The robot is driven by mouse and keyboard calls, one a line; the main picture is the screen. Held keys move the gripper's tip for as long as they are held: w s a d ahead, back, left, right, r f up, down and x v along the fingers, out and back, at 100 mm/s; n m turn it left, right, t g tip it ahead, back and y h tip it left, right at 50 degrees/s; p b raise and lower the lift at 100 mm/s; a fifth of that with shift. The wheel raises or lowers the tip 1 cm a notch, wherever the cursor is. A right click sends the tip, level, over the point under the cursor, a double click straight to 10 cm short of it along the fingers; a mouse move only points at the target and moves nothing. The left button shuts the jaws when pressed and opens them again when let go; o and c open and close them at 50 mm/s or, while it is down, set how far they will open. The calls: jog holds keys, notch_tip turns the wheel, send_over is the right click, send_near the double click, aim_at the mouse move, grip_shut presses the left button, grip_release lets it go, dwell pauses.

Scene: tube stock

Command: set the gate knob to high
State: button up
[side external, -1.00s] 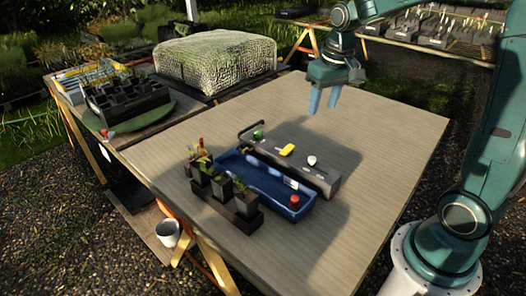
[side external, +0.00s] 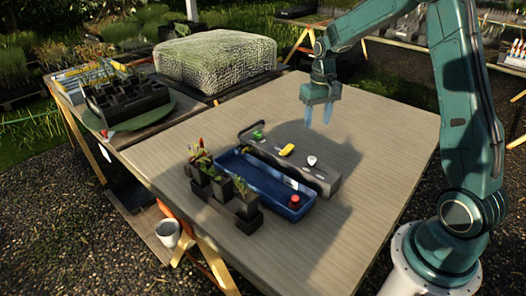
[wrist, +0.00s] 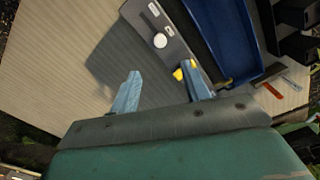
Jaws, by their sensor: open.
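A long grey control box (side external: 318,181) lies on the table with a green knob (side external: 258,135), a yellow knob (side external: 287,149) and a white knob (side external: 311,160) on top. I cannot read which one is the gate knob. My gripper (side external: 318,115) is open and empty, pointing down above the table behind the box, apart from all knobs. In the wrist view the white knob (wrist: 160,41) shows ahead of the fingers, and the yellow knob (wrist: 179,73) is partly hidden by the right finger. The green knob is not clearly seen there.
A blue trough (side external: 262,181) with a red round piece (side external: 294,201) at its end lies along the box. Potted plants in a black tray (side external: 237,216) stand in front of it. A bent dark pipe (side external: 245,130) leaves the box's far end. The table's right side is clear.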

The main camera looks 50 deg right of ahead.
aim_at(312, 158)
notch_tip(312, 158, down, 14)
jog(key=shift+r, duration=0.2)
dwell(0.5)
grip_shut()
